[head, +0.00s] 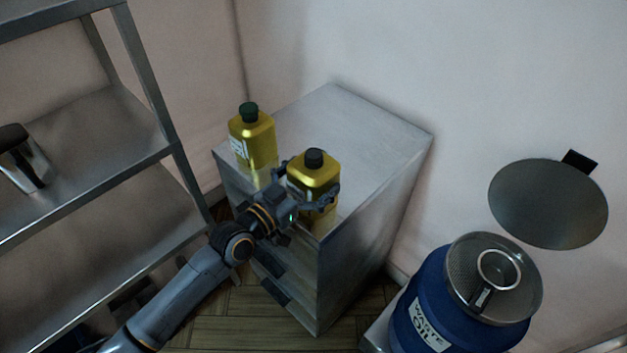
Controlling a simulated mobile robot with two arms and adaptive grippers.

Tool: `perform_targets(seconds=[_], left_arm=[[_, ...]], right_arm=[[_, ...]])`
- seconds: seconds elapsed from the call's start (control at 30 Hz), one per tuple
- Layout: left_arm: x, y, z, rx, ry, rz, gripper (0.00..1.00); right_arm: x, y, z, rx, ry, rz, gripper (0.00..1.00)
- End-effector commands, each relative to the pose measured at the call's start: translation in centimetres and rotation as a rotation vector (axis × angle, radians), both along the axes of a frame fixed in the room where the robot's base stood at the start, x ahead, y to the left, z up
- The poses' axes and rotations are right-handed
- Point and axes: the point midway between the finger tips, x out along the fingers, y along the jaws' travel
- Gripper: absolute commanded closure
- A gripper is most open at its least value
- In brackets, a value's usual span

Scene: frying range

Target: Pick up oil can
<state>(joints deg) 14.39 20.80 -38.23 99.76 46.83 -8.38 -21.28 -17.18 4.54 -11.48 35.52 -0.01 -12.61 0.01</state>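Two yellow oil cans stand on the metal cabinet (375,137). One, with a green cap (252,137), is at the left edge of the top. The other, with a black cap (314,168), is upright near the front corner. My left gripper (309,181) is at this black-capped can, with one finger at its left side and the other across its lower right front. The fingers hide part of its label and lower body. Whether they press on it or stand slightly apart cannot be told. My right gripper is not in view.
A metal shelf rack (95,125) stands on the left, close to my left arm. A blue waste oil drum (425,300) with a strainer (462,290) on top is at the lower right. A round metal disc (548,205) is above it. The back of the cabinet top is clear.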

Motion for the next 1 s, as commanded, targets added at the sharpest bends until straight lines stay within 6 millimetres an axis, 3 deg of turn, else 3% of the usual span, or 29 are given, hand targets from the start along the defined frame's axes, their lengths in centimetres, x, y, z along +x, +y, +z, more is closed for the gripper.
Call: perform_targets(seconds=[0.03, 0.27, 0.67, 0.83, 1.0], left_arm=[[0.0, 0.0, 0.0, 0.0, 0.0, 0.0, 0.16], [0.0, 0.0, 0.2, -0.003, -0.003, 0.001, 0.61], [0.0, 0.0, 1.1, -0.004, -0.004, 0.0, 0.61], [0.0, 0.0, 3.5, -0.007, -0.007, 0.001, 0.61], [-2.1, 1.4, 6.2, -0.003, -0.007, 0.0, 0.61]], right_arm=[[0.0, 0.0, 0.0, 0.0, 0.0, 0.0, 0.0], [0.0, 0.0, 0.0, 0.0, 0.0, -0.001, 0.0], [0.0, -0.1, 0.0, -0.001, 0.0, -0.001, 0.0], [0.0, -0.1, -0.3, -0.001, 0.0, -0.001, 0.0], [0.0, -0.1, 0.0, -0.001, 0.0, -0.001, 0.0]])
